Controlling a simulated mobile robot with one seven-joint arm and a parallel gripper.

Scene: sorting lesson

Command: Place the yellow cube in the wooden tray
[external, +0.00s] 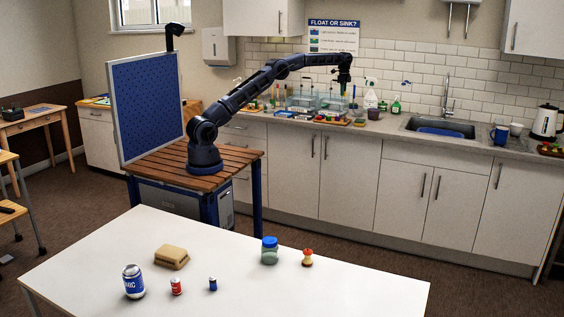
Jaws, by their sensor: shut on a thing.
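My gripper (344,88) is at the end of my outstretched arm, above the back counter near the clear tanks. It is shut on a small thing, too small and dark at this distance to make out. I cannot pick out the yellow cube with certainty. A low wooden tray or board (333,122) with small coloured items lies at the counter's front edge, below and slightly left of my gripper. I cannot tell whether this is the task's wooden tray.
Clear tanks (302,103) and a spray bottle (371,96) stand close around my gripper. The sink (438,128) and a kettle (546,122) are further right. A white table (225,275) in front holds a can (133,282), a sandwich (172,257) and a jar (269,252).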

